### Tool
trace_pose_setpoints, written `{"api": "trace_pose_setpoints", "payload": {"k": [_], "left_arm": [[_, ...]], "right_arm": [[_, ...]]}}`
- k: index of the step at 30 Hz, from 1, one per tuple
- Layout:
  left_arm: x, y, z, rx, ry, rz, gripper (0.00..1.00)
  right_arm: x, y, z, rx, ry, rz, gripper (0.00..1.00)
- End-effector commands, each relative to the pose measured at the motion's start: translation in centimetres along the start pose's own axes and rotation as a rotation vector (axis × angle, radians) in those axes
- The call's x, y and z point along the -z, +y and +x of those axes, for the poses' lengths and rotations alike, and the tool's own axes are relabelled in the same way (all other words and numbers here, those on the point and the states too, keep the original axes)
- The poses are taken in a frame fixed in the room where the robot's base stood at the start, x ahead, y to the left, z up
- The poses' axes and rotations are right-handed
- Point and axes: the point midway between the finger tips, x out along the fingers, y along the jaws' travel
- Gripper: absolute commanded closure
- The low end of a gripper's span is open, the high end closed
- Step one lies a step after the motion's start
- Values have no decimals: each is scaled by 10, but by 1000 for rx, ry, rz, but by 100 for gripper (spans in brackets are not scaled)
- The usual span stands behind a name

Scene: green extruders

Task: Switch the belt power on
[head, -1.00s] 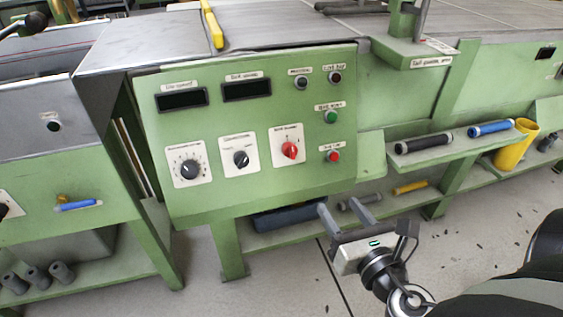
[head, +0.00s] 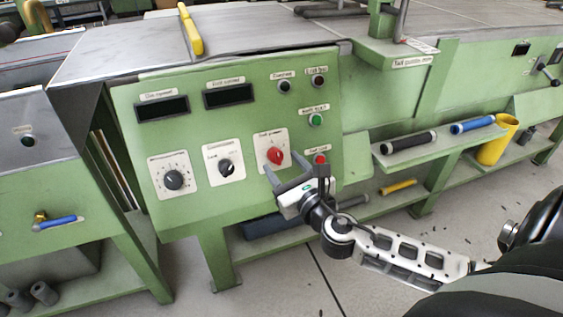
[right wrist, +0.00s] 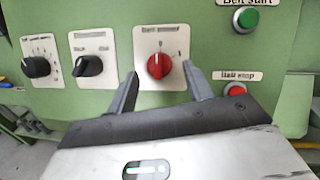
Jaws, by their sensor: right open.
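The red belt power knob (head: 275,156) sits on a white plate (head: 262,139) on the green control panel. In the right wrist view the red knob (right wrist: 159,66) has its pale mark pointing roughly straight up, with another mark on the plate to its upper right. My right gripper (head: 290,163) is open in front of and just below the knob. In the right wrist view its two fingers (right wrist: 160,72) stand on either side of the knob, with no contact visible. My left gripper is not in view.
A black knob (head: 226,168) and a larger dial (head: 173,180) are left of the red knob. A green belt start button (head: 316,119) and a red belt stop button (head: 320,159) are to its right. A shelf (head: 410,152) with rollers juts out further right.

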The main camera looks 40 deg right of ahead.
Motion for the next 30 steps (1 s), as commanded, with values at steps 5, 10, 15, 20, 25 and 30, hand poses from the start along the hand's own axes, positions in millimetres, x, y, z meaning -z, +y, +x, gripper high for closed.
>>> {"api": "trace_pose_setpoints", "payload": {"k": [5,10,15,20,25,30], "left_arm": [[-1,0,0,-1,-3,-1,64],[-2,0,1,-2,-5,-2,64],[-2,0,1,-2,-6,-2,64],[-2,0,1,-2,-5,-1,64],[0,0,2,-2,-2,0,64],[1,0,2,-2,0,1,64]], "right_arm": [[0,0,14,-1,0,1,49],[0,0,16,-1,2,2,49],[0,0,16,-1,1,2,57],[0,0,16,-1,1,2,94],[0,1,16,0,1,6,93],[0,2,16,14,-1,40,93]]}}
